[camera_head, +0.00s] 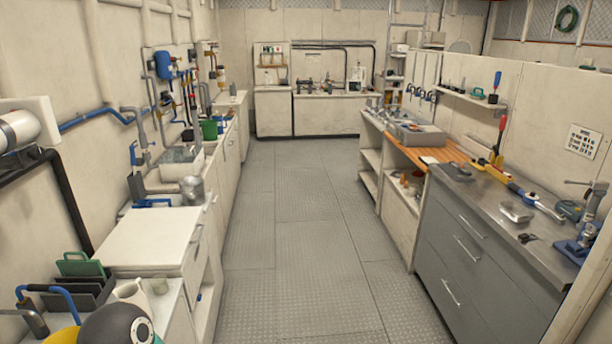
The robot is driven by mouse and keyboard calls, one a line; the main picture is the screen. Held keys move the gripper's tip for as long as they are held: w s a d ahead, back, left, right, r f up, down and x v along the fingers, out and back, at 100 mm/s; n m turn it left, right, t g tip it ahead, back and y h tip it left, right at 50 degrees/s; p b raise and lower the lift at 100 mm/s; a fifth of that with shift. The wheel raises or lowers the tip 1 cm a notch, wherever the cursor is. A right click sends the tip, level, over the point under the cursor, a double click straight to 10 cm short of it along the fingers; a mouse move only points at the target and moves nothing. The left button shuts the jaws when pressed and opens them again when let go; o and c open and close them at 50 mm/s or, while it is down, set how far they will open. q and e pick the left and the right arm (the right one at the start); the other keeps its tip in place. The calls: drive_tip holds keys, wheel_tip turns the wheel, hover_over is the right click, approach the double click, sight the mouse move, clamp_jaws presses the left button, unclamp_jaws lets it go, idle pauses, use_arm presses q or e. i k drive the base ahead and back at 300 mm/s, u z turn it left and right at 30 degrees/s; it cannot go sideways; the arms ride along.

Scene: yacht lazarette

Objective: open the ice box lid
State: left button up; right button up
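A white box-like unit (155,240) with a flat white top stands at the left, in the near part of the row along the left wall. It looks like the ice box, but I cannot be sure. Its top (152,236) lies flat and looks shut, with nothing resting on it. A handle shows on its front, on the aisle side. Neither of my grippers is in view.
A counter with a dark ball-shaped thing (112,326), a white jug (132,294) and a green-and-dark rack (80,272) is nearest at left. A grey drawer bench (470,255) stands right. The floor (290,240) between is clear.

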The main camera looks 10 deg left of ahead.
sight(154, 238)
drive_tip(key=i, duration=1.4)
drive_tip(key=u, duration=0.7)
drive_tip(key=i, duration=1.3)
drive_tip(key=u, duration=0.45)
